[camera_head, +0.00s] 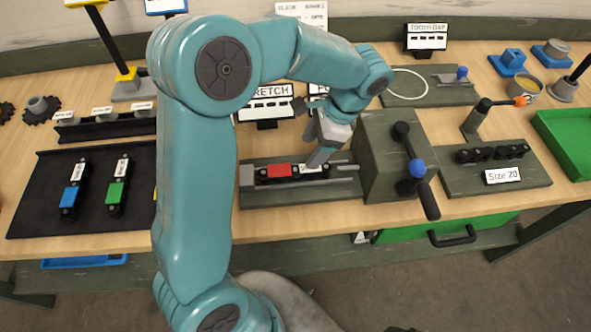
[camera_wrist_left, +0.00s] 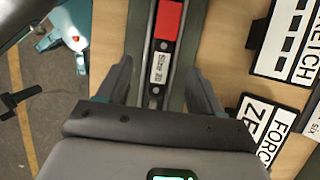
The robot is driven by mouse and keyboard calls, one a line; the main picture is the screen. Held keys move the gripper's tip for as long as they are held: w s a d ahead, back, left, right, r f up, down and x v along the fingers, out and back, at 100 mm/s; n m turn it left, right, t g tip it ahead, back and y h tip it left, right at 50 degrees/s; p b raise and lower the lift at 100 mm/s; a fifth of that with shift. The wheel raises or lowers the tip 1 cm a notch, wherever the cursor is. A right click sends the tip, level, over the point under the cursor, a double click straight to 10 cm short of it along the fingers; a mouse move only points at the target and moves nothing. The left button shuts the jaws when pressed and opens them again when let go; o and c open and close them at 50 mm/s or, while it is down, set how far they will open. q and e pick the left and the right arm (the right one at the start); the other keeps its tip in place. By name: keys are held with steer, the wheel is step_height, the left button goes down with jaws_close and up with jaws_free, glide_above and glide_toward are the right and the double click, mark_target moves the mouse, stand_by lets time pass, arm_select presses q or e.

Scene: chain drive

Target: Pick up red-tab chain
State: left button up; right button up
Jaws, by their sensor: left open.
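The red-tab chain (camera_head: 279,170) lies in a grey slotted fixture (camera_head: 262,194) near the table's front edge. In the left wrist view its red tab (camera_wrist_left: 168,20) is at the top, with a white size label (camera_wrist_left: 160,64) below it on the dark chain. My left gripper (camera_head: 318,160) is over the right part of the fixture. In the left wrist view, the left gripper (camera_wrist_left: 161,85) is open, with one finger on each side of the chain and a gap to it. Whether the fingertips reach down to chain height is unclear. My right gripper is not in view.
A dark tray (camera_head: 35,200) at left holds blue-tab (camera_head: 71,192) and green-tab (camera_head: 116,190) chains. A block with a blue-knobbed crank (camera_head: 417,168) stands close right of the gripper. A "STRETCH" sign (camera_head: 268,108) stands behind. A "Size 20" fixture (camera_head: 535,172) is further right.

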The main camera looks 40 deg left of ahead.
mark_target(295, 170)
arm_select(q)
steer(key=f, duration=0.1)
steer(key=a+f, duration=0.1)
steer(key=f, duration=0.1)
steer(key=shift+s+f, duration=0.4)
steer(key=shift+s, duration=0.2)
steer(key=x, duration=0.4)
steer(key=shift+w+a+f+p, duration=0.1)
steer(key=shift+w+a+p, duration=0.15)
steer(key=shift+w+p, duration=0.1)
steer(key=shift+s+a+f, duration=0.1)
steer(key=shift+s+f, duration=0.05)
steer(key=shift+f, duration=0.15)
steer(key=shift+s, duration=0.1)
steer(key=shift+s+r, duration=0.1)
steer(key=shift+s, duration=0.05)
steer(key=shift+w, duration=0.25)
steer(key=c, duration=1.1)
steer(key=shift+s, duration=0.1)
jaws_close()
